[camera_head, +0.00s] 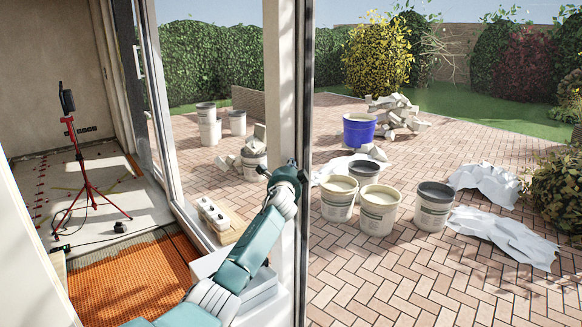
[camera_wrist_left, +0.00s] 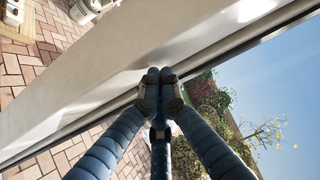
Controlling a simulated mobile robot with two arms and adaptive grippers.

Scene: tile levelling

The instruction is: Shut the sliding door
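The sliding door has pale upright frame members and glass. A pale upright (camera_head: 285,90) with a dark edge stands in the middle of the head view. Another upright (camera_head: 152,75) at left carries a long handle (camera_head: 137,62). I cannot tell for certain which upright belongs to the moving panel. My left gripper (camera_head: 288,172) is at the middle upright. No held object shows. My right gripper is out of view.
A red tripod (camera_head: 82,165) stands indoors near an orange floor mat (camera_head: 130,280). Outside are buckets (camera_head: 379,210), a blue tub (camera_head: 359,130), rubble (camera_head: 398,112) and crumpled sheets (camera_head: 503,235) on brick paving.

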